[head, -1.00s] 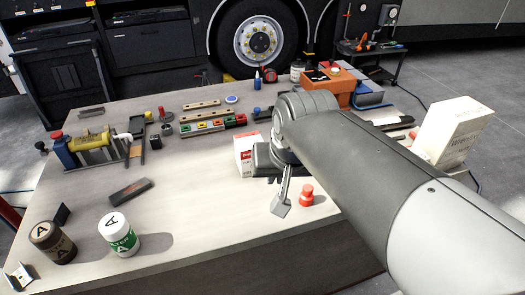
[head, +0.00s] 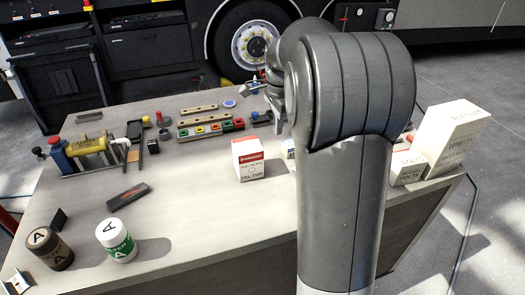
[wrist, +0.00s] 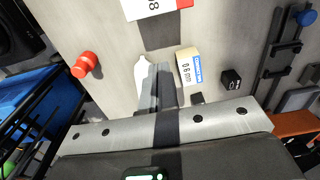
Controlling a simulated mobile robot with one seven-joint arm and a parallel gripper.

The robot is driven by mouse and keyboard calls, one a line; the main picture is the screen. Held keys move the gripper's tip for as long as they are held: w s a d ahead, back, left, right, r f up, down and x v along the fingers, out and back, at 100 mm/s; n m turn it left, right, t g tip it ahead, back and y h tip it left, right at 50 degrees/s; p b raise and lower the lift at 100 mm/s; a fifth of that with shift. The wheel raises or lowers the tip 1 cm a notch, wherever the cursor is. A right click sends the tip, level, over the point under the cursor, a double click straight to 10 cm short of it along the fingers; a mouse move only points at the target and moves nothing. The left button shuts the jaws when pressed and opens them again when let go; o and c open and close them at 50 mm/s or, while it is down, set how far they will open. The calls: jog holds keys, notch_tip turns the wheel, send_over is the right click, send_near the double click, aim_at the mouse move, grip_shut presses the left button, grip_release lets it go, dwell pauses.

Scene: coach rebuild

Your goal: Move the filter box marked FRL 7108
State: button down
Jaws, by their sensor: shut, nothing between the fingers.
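A white box with a red top band (head: 249,160) stands upright on the workbench, left of my arm in the head view. Its small lower print looks like FRL and a number, too small to read surely. In the wrist view a white box with a red edge (wrist: 157,9) is cut off at the top, and a marking ending in "08" shows. My gripper (head: 264,86) is shut and empty, raised beyond that box. In the wrist view its fingers (wrist: 153,72) are together, apart from the box. My arm hides part of the bench.
A small blue-labelled box (wrist: 189,66) and a red knob-like piece (wrist: 85,64) lie near my fingers in the wrist view. A tall white carton (head: 455,137) stands at the bench's right. The bench's front left-centre (head: 200,215) is clear.

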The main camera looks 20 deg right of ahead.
jog(key=shift+m, duration=0.3)
jog(key=f, duration=0.9)
jog(key=shift+w+d+f, duration=0.2)
jog(key=shift+w+f, duration=0.15)
jog(key=a, duration=0.1)
jog(key=a+f, duration=0.1)
jog(key=a, duration=0.1)
jog(key=shift+a, duration=0.5)
jog(key=a, duration=2)
jog(key=shift+a, duration=0.25)
